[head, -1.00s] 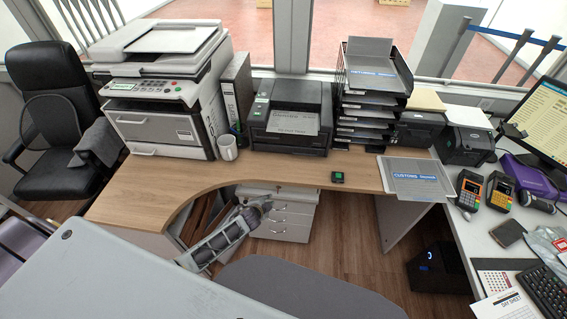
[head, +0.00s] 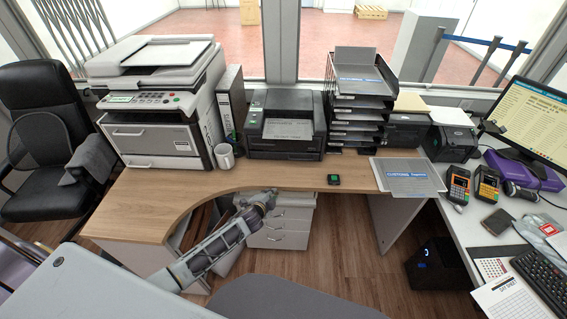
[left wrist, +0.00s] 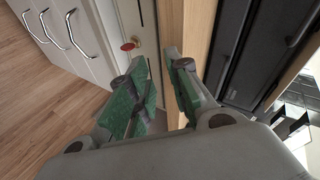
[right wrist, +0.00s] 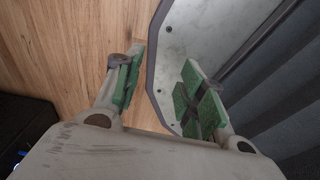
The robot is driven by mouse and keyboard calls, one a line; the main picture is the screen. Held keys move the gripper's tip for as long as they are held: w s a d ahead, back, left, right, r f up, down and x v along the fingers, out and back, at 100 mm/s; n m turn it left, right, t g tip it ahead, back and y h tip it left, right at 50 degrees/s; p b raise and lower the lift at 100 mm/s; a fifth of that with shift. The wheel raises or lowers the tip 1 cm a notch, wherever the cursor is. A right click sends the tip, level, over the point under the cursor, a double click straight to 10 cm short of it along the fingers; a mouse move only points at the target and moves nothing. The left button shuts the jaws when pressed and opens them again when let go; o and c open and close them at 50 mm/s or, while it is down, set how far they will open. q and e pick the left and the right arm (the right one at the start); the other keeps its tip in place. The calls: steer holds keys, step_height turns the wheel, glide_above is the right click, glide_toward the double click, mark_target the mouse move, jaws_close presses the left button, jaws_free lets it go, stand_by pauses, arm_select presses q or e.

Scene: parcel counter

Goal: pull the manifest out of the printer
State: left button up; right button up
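The manifest (head: 288,128) is a pale printed sheet on top of the black printer (head: 287,146), which stands at the back of the wooden desk. The sheet's inner end is hard to make out. My left gripper (head: 268,194) is in front of the desk's front edge, below and nearer than the printer, touching neither. In the left wrist view its green-padded fingers (left wrist: 164,75) are apart with nothing between them. My right gripper (right wrist: 160,75) is open and empty in the right wrist view. It is not in the head view.
A mug (head: 225,156) and a binder (head: 232,110) stand left of the printer; a tray stack (head: 360,95) stands right. A drawer cabinet (head: 284,226) is under the desk.

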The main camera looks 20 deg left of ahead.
arm_select(q)
steer(key=shift+w+d+r+m+t, duration=0.2)
steer(key=shift+w+r, duration=0.1)
steer(key=shift+r, duration=0.35)
steer(key=shift+w+d+r+m+t, duration=0.1)
steer(key=shift+w+r+m, duration=0.15)
steer(key=shift+r, duration=0.35)
steer(key=w+d+r+m+t+h+b, duration=0.1)
steer(key=w+d+r+m+t, duration=0.1)
steer(key=r, duration=0.5)
steer(key=w+d+r+m+t+h, duration=0.1)
steer(key=w+d+r+m, duration=0.15)
steer(key=r, duration=0.45)
steer(key=b, duration=0.2)
glide_toward(288, 129)
steer(key=shift+w+d+f, duration=0.95)
steer(key=shift+w+d, duration=0.05)
steer(key=shift+d, duration=0.15)
arm_select(e)
steer(key=shift+w+d+f, duration=0.2)
steer(key=shift+d+f, duration=0.55)
steer(key=shift+f, duration=0.1)
steer(key=shift+w+d+f, duration=0.2)
steer(key=shift+d+f, duration=0.5)
steer(key=shift+f, duration=0.15)
steer(key=shift+s, duration=0.1)
